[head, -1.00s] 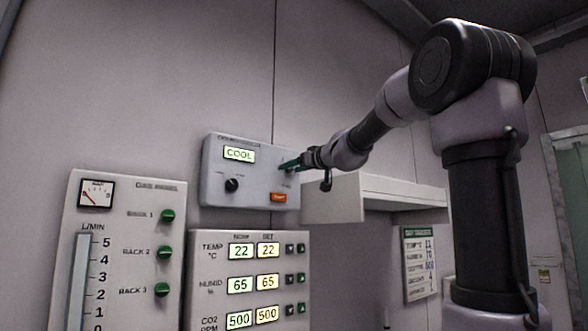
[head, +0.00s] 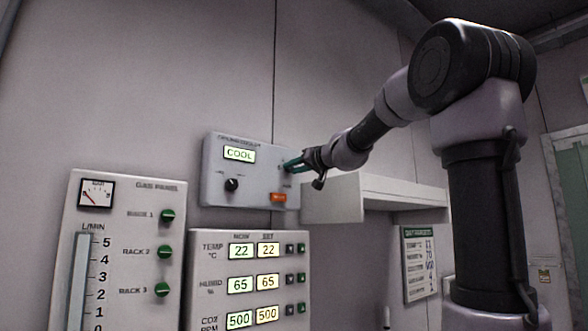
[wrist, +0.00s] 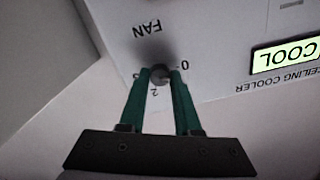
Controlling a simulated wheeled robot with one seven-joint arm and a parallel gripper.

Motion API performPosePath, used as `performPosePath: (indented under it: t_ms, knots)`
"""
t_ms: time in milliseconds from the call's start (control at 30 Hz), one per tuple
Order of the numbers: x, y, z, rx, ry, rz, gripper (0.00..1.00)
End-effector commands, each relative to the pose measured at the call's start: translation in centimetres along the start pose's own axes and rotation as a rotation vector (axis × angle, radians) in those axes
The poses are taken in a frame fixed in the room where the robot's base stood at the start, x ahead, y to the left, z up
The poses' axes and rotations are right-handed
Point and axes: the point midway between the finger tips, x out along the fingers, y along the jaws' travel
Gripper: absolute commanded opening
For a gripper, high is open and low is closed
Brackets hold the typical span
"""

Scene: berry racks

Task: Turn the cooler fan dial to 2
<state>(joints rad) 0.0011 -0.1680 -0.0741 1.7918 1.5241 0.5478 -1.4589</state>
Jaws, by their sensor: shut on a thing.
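The ceiling cooler panel (head: 215,180) is a grey box on the wall, with a lit display (head: 239,154) reading COOL. Its fan dial (wrist: 160,73) is a small dark round knob under the word FAN in the wrist view, where the lettering looks upside down. The figures 0 and 2 show beside it, with another figure partly hidden by a finger. My gripper (head: 287,166) has green fingers shut on the fan dial, one on each side. The dial's pointer cannot be made out.
The cooler panel also has a black knob (head: 232,185) and an orange button (head: 278,197). A white shelf (head: 335,200) juts out just right of it, under my wrist. A climate panel (head: 213,310) and a gas panel (head: 125,290) are below and left.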

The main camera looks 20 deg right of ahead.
Motion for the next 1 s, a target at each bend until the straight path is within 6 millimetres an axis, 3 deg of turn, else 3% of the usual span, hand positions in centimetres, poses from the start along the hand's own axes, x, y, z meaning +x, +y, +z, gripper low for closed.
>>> performPosePath:
  t_ms: [1000]
  knots:
    - [-0.01,0.11,0.05,0.964,0.0,0.002,0.0]
